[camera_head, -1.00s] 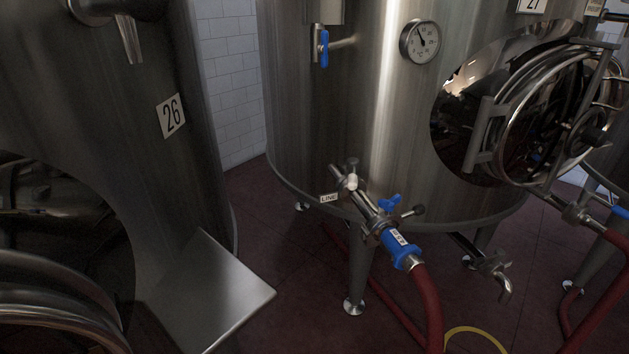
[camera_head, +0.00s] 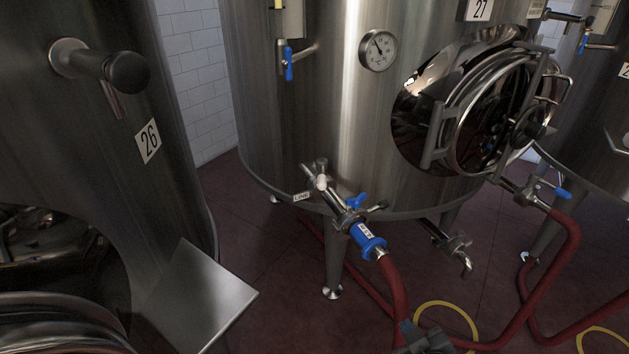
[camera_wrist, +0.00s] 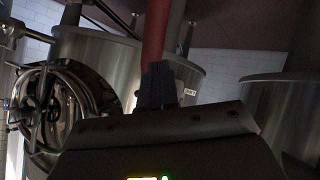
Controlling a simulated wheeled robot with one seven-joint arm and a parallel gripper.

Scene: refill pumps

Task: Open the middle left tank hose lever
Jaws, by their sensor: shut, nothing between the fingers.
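The steel tank numbered 27 (camera_head: 330,120) stands in the middle of the head view. A hose fitting with a blue collar (camera_head: 368,241) and a small blue lever (camera_head: 355,201) sits low on its front, beside a "LINE" label. A red hose (camera_head: 392,290) runs down from the collar. My gripper (camera_head: 408,328) is at the bottom edge of the head view, below the fitting and apart from the lever in the picture. In the wrist view its dark fingers (camera_wrist: 158,86) are together and empty, with a red hose (camera_wrist: 156,30) behind them.
Tank 26 (camera_head: 180,90) stands close at left, with a steel plate (camera_head: 203,298) jutting out. Another blue-levered valve (camera_head: 562,192) and red hose (camera_head: 560,265) are at right. Hoses cross the floor.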

